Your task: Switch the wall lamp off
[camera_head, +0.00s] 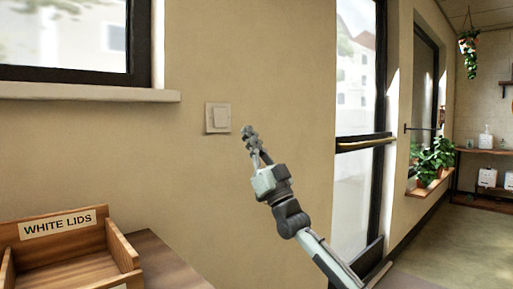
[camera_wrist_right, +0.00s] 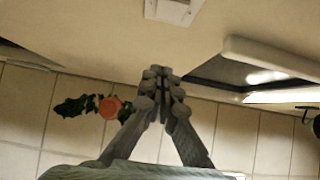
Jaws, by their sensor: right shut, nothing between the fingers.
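A pale square wall switch (camera_head: 218,117) is on the beige wall, right of the window sill in the head view. A pale plate with a raised part (camera_wrist_right: 178,8), probably the same switch seen upside down, is cut by the top edge of the wrist view. My right gripper (camera_head: 249,132) is just right of the switch and slightly below it, apart from it in the picture. Its fingertips (camera_wrist_right: 162,76) are together and empty, below the plate in the wrist view. Its distance from the wall is unclear. No wall lamp shows. My left gripper is out of view.
A wooden box labelled WHITE LIDS (camera_head: 60,225) stands on a brown table (camera_head: 165,265) at lower left. The window sill (camera_head: 90,92) juts out at upper left. A glass door with a brass bar (camera_head: 363,144) is right of my arm. Potted plants (camera_head: 432,158) stand beyond.

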